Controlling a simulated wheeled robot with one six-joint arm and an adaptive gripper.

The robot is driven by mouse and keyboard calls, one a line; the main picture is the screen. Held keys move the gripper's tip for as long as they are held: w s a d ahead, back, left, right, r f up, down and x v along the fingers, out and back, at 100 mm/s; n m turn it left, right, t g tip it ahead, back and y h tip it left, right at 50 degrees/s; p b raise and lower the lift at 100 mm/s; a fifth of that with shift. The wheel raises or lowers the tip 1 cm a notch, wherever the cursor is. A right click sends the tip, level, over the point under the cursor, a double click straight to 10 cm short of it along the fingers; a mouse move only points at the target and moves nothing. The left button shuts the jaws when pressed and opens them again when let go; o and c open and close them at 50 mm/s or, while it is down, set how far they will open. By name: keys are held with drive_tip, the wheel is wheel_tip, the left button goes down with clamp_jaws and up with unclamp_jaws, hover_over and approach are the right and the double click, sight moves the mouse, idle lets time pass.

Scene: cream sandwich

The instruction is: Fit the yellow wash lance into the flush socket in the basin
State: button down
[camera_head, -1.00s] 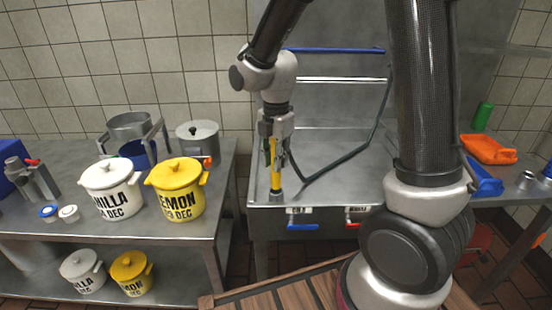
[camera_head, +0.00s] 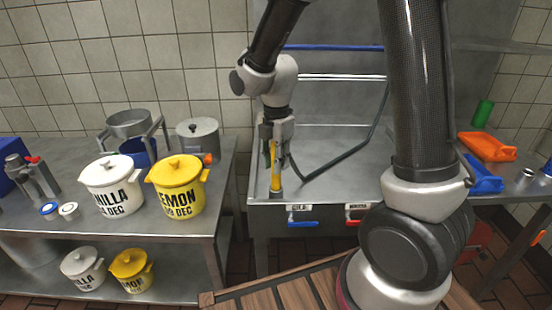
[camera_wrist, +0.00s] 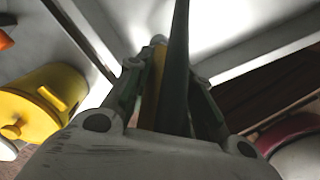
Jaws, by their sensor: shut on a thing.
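The yellow wash lance (camera_head: 274,165) hangs upright below my gripper (camera_head: 276,135), over the front left part of the steel basin (camera_head: 330,183). My gripper is shut on the lance, and a dark green hose runs from it across the basin. The lance's lower end meets a short grey cylinder (camera_head: 276,192) at the basin's front edge; I cannot tell whether it sits inside the socket or just above. In the wrist view the lance (camera_wrist: 158,75) shows between the fingers, partly hidden by the dark hose (camera_wrist: 178,70).
A steel table on the left holds a white pot (camera_head: 112,185), a yellow pot (camera_head: 178,187) and pans. Blue (camera_head: 303,220) and red handles are on the basin's front. Orange (camera_head: 487,147) and blue (camera_head: 483,178) trays lie on the right table. A slatted wooden surface (camera_head: 290,285) is in front.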

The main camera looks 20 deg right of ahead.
drive_tip(key=shift+f, duration=2)
drive_tip(key=c, duration=1.2)
unclamp_jaws()
drive_tip(key=shift+o, duration=0.2)
wheel_tip(320, 180, up, 12)
drive_tip(key=shift+r, duration=0.1)
